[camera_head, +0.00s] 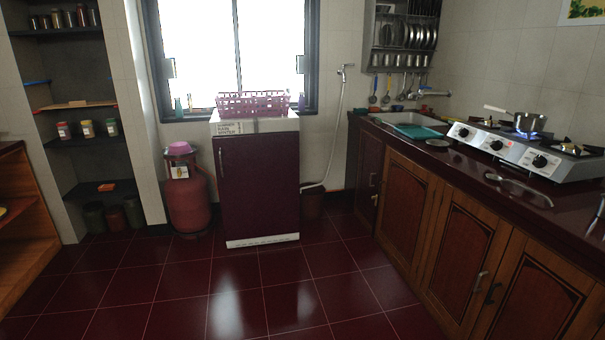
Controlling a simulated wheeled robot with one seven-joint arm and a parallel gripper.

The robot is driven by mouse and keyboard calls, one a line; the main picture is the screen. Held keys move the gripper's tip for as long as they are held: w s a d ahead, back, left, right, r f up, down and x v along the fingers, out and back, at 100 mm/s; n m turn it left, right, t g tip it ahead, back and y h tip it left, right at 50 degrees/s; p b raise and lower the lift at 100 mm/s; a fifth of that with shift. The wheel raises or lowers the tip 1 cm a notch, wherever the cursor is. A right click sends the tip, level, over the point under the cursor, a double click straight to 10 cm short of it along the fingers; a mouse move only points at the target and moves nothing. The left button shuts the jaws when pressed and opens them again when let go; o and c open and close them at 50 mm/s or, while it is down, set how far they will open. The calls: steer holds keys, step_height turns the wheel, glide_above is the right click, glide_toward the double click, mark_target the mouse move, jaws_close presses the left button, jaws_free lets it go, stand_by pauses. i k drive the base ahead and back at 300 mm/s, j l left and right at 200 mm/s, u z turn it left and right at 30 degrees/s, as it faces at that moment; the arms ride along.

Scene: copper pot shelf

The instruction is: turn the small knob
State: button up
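A silver gas stove (578,168) stands on the dark red counter at the right. Its slanted front carries a left knob (463,132), a middle knob (496,145) and a right knob (540,161), all dark and round. I cannot tell which of them is the small knob; the right one looks largest but is also nearest. A blue flame (532,135) shows under a metal pot (528,122) on the middle burner. The exact turn of each knob is too small to read. My gripper is not in view.
Wooden cabinets (452,245) run below the counter (455,165). A curved metal utensil (520,189) lies in front of the stove. A red gas cylinder (187,205) and a purple cabinet (258,190) stand at the back. The tiled floor (235,290) is clear in front.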

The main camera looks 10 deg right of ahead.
mark_target(498, 145)
steer(key=i, duration=0.95)
steer(key=i+j+z, duration=0.1)
steer(key=i, duration=0.85)
steer(key=i+j+z, duration=0.1)
steer(key=i+z, duration=0.25)
steer(key=i+j+z, duration=0.3)
steer(key=i, duration=0.2)
steer(key=i+j+z, duration=0.35)
steer(key=i+l, duration=0.05)
